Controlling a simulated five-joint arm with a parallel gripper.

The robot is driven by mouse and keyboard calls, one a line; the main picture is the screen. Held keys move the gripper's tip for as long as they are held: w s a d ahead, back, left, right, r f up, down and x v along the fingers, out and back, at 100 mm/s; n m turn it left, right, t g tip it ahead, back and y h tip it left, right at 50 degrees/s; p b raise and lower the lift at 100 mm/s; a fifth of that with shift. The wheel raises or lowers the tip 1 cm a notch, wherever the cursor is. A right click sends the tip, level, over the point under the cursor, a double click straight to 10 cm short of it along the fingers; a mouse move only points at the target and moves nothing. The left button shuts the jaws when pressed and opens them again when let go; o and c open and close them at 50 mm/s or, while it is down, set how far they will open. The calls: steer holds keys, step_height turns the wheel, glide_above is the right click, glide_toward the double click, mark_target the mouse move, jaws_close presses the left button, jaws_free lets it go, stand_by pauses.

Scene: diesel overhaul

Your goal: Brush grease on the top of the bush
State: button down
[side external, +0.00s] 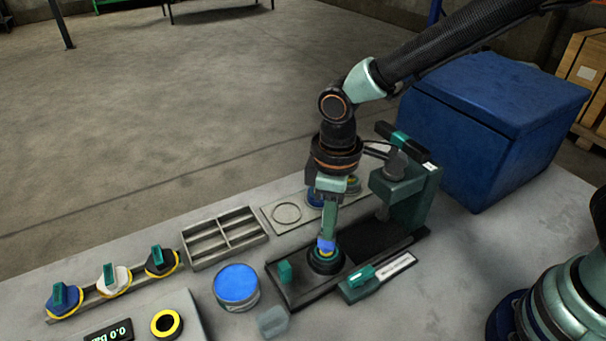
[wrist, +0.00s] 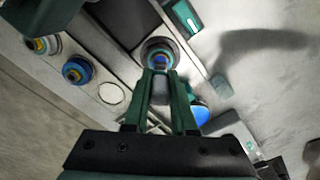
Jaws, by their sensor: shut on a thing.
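My gripper (side external: 327,232) points down and is shut on a brush, mostly hidden between the fingers; its grey part shows in the wrist view (wrist: 160,90). A blue end (side external: 326,244) shows below the fingers, over the bush (side external: 325,257). The bush stands in a dark round seat on the press base, and its ringed top also shows in the wrist view (wrist: 158,50) just beyond the fingertips. I cannot tell whether the brush touches it. A round tin of blue grease (side external: 236,283) stands left of the base, partly hidden by a finger in the wrist view (wrist: 202,114).
The green press frame (side external: 418,196) stands close right of my gripper. A pale plate (side external: 271,220) with an empty ring and two more ringed parts (wrist: 78,70) lies behind. A grey divided tray (side external: 224,237) and several green-handled parts (side external: 110,277) are left. A blue box (side external: 490,125) stands back right.

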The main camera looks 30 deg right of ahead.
steer(key=shift+w, duration=0.45)
steer(key=shift+s, duration=0.15)
steer(key=shift+s, duration=0.35)
steer(key=shift+r, duration=2.95)
